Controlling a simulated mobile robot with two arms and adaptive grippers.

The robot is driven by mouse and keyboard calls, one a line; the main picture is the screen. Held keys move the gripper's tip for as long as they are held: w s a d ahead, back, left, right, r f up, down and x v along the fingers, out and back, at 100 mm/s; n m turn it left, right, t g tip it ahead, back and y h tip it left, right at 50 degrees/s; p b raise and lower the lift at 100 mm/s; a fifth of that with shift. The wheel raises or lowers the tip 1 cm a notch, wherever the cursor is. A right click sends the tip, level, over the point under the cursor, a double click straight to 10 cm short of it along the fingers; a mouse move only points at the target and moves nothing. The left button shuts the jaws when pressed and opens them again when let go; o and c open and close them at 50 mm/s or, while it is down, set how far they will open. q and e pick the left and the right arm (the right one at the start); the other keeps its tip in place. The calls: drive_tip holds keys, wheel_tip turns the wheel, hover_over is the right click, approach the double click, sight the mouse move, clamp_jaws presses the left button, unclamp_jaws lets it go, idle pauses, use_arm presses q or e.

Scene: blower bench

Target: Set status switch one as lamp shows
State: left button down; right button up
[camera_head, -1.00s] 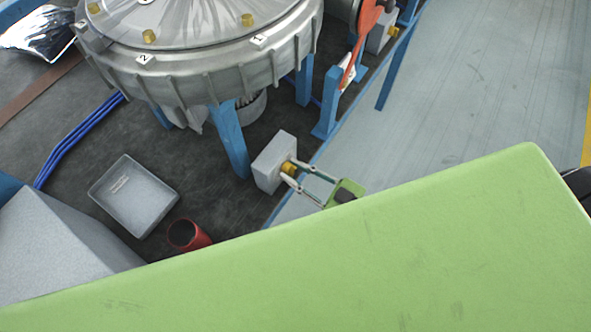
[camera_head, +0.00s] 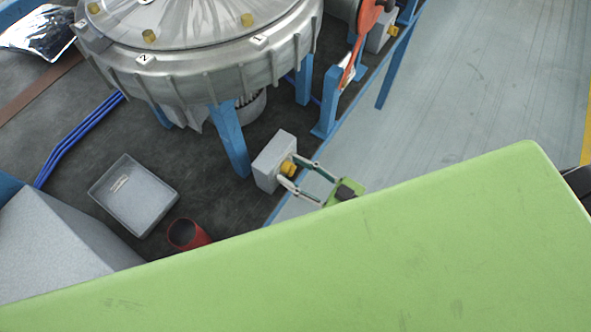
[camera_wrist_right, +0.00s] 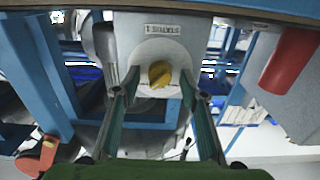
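Status switch one is a grey box (camera_head: 268,160) with a yellow knob (camera_head: 289,169) at the bench's edge in the head view. The right wrist view shows the knob (camera_wrist_right: 160,74) on the box face under an upside-down label reading STATUS 1. The knob's ridge looks tilted there. My right gripper (camera_head: 290,172) is open, one fingertip on either side of the knob; in the right wrist view its fingers (camera_wrist_right: 158,91) stand apart with gaps beside the knob. I cannot make out a lit lamp. My left gripper is not in view.
The big blower housing (camera_head: 205,60) on blue legs stands behind the switch. A similar grey box with a yellow knob (camera_head: 394,31) is at the top right. A grey tray (camera_head: 135,197), a red cup (camera_head: 186,235) and blue cables (camera_head: 80,135) lie left. Open floor lies right.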

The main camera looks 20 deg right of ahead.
drive_tip(key=shift+s, duration=0.1)
drive_tip(key=v, duration=1.2)
